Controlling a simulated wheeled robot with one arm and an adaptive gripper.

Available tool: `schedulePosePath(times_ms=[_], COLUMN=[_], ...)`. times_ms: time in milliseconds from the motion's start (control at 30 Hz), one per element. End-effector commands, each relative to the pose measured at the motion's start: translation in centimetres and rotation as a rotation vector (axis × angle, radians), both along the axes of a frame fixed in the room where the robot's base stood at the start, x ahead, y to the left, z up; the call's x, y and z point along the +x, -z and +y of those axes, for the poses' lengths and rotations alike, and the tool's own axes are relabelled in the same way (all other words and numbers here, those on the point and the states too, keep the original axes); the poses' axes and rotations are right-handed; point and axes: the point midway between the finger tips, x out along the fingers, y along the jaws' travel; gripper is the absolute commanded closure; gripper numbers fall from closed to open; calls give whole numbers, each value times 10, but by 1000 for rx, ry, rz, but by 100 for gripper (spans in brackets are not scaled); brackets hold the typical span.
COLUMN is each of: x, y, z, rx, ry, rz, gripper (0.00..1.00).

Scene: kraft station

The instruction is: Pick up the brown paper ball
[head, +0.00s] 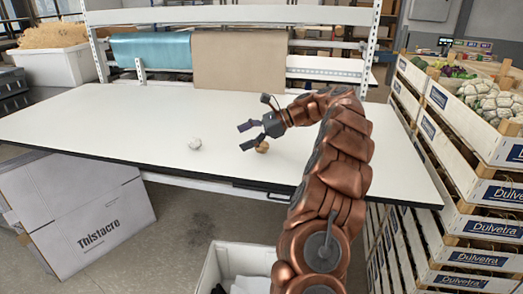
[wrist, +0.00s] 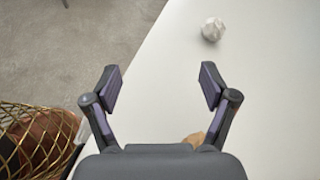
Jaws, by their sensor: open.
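The brown paper ball (head: 262,147) is a small crumpled lump on the white table (head: 90,120), just beside and partly behind my gripper (head: 247,136) in the head view. In the wrist view part of the brown paper ball (wrist: 193,139) shows low in the frame, right of the middle, by the base of the right finger; the gripper body hides the rest. My gripper (wrist: 159,80) is open, its fingers spread apart with nothing between the tips. I cannot tell whether it touches the ball.
A white crumpled paper ball (head: 195,144) lies left of my gripper; it also shows in the wrist view (wrist: 213,29). A gold wire basket (wrist: 38,138) is at left in the wrist view. Slatted crates (head: 465,145) stand right of the table. The table's left is clear.

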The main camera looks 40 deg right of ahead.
Motion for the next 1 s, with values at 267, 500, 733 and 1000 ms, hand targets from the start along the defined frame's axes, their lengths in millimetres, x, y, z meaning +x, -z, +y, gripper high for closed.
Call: schedulePosePath(times_ms=[267,500,733,1000], x=[-5,-15,-12,0], y=[34,50,56,63], z=[-90,-133,-134,-118], rx=[83,117,127,127], ry=[188,277,295,291], rz=[72,110,119,118], gripper=[16,16,16,16])
